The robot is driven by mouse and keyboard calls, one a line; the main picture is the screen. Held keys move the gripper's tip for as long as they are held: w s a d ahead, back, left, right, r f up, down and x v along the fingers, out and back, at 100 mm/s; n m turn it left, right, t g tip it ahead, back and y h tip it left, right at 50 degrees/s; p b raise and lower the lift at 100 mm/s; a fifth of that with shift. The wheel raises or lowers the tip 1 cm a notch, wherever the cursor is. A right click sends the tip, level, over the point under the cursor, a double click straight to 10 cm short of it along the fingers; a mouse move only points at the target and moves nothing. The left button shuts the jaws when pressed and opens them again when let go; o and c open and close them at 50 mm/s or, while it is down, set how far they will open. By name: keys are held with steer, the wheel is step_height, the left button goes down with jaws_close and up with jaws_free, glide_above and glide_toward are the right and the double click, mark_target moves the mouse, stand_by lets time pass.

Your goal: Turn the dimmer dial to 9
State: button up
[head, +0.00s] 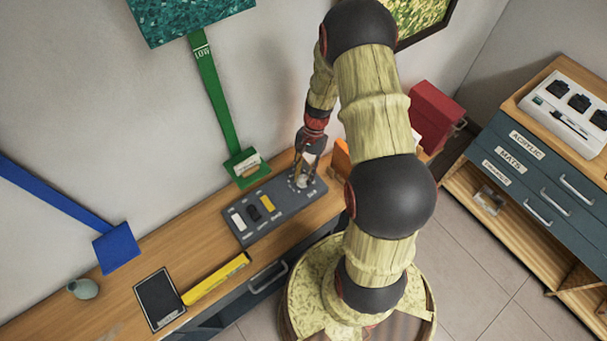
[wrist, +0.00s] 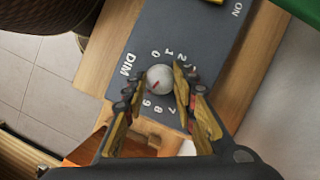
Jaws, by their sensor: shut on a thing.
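The dimmer dial (wrist: 159,78) is a round pale grey knob with a red mark, on a dark grey panel (wrist: 200,45) lettered DIM. In the wrist view, the numbers 0, 1, 2 lie above it and 7, 8, 9 below. The red mark lies on the knob's lower left, on the side towards the 9; I cannot tell the exact reading. My gripper (wrist: 153,84) is shut on the dial, one finger on each side. The right finger hides the middle numbers.
The panel carries white, black and yellow switches (head: 267,203) left of the dial. A green strap ends in a block (head: 242,168) behind the panel. An orange object (head: 341,158) stands close right of my gripper. A yellow bar (head: 216,279) and dark tablet (head: 160,298) lie further left.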

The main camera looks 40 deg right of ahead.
steer(key=o, duration=1.1)
steer(key=v, duration=1.2)
steer(key=shift+w, duration=0.1)
steer(key=s+a+r+n+t+h+b, duration=0.1)
steer(key=s+a+r+n+t+b, duration=0.1)
steer(key=s+a+r+n, duration=0.2)
steer(key=s+a+r+n+t+h+b, duration=0.1)
steer(key=s+a+r+n+t+b, duration=0.2)
steer(key=s+a+r, duration=0.3)
steer(key=s+a+r+n+t+h+b, duration=0.2)
steer(key=s+a+r+n, duration=0.3)
steer(key=r, duration=0.6)
steer(key=shift+a+r+t, duration=0.3)
steer(key=shift+a+t, duration=0.1)
steer(key=shift+a, duration=0.4)
